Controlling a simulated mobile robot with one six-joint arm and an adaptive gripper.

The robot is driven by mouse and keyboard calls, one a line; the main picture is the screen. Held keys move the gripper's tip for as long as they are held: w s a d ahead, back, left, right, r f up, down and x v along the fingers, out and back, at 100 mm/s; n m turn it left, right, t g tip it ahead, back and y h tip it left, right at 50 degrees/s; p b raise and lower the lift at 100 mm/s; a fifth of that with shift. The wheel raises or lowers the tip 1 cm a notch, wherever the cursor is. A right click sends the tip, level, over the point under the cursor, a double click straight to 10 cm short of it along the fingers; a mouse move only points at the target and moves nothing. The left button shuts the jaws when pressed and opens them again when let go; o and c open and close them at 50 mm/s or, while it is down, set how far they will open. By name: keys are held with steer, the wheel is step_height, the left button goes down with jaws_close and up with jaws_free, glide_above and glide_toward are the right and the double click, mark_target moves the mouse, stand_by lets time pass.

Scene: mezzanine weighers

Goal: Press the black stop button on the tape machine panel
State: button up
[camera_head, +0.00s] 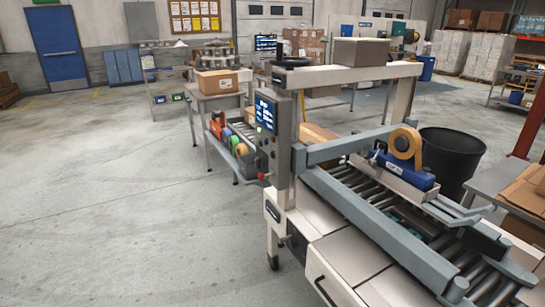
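The tape machine (345,75) stands right of centre, a grey frame over a roller bed (365,187). Its control panel (283,122) is on the left upright, turned to the left and seen at a steep angle. The panel has a lit blue screen (265,112) with small controls below it. A red knob (262,176) sticks out near its lower end. The black stop button is too small at this angle to tell from the other controls. My gripper is not in view.
A bench with coloured tape rolls (241,149) stands behind the panel, and a table with a cardboard box (217,82) is beyond it. A black bin (452,155) stands behind the machine at right. The concrete floor (120,200) to the left is clear.

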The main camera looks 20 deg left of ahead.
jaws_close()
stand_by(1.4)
